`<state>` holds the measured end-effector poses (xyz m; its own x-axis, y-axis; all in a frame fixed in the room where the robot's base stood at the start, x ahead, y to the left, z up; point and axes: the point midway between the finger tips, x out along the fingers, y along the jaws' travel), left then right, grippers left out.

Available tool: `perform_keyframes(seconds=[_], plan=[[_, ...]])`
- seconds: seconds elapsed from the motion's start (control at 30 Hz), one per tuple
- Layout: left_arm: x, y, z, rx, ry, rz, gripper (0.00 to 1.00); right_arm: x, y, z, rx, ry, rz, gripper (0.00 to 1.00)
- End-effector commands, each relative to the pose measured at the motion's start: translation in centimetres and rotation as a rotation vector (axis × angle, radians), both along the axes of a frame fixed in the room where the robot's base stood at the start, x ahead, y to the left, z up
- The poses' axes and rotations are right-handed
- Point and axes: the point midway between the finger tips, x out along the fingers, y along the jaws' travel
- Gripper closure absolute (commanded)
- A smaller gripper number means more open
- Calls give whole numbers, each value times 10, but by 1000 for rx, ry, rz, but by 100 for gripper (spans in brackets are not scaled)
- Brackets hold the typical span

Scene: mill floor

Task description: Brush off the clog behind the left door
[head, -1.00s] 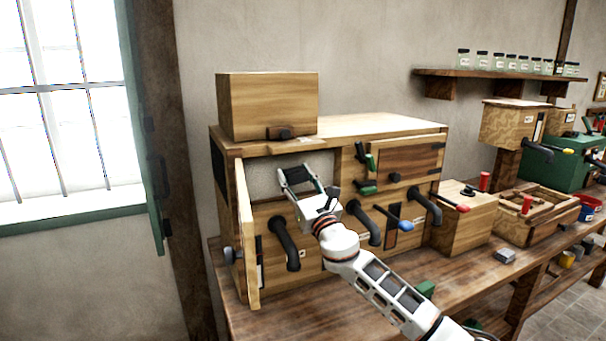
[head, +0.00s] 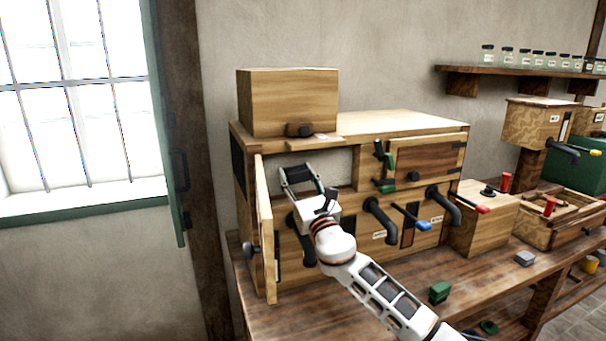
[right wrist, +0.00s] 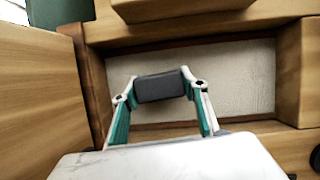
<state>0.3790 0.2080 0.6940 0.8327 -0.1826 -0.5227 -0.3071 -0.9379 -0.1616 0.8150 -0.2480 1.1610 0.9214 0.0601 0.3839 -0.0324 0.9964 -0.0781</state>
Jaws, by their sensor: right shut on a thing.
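The left door (head: 266,240) of the wooden cabinet stands open, swung toward me at the cabinet's left end. Behind it is an opening with a pale, fine-textured panel (head: 336,166), also in the right wrist view (right wrist: 237,75). My right gripper (head: 298,178) is at this opening, just right of the door. In the right wrist view its fingers are shut on a dark grey block (right wrist: 160,86), in front of the panel. I cannot tell whether the block is a brush or whether it touches the panel. No separate clog is discernible. My left gripper is out of view.
A wooden box (head: 287,102) stands on the cabinet top. Black pipes (head: 380,222) and a blue-tipped lever (head: 411,219) stick out of the cabinet front. A green block (head: 439,292) lies on the bench. The barred window (head: 75,100) is at the left.

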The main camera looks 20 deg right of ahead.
Motion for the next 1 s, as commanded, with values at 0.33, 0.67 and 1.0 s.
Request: perform_keyframes(seconds=[0.33,0.67,1.0], plan=[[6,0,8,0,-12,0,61,-2,22,0,1,1,3,74],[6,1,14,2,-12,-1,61,-8,21,0,0,2,1,74],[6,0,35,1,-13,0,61,-39,19,1,0,2,1,74]])
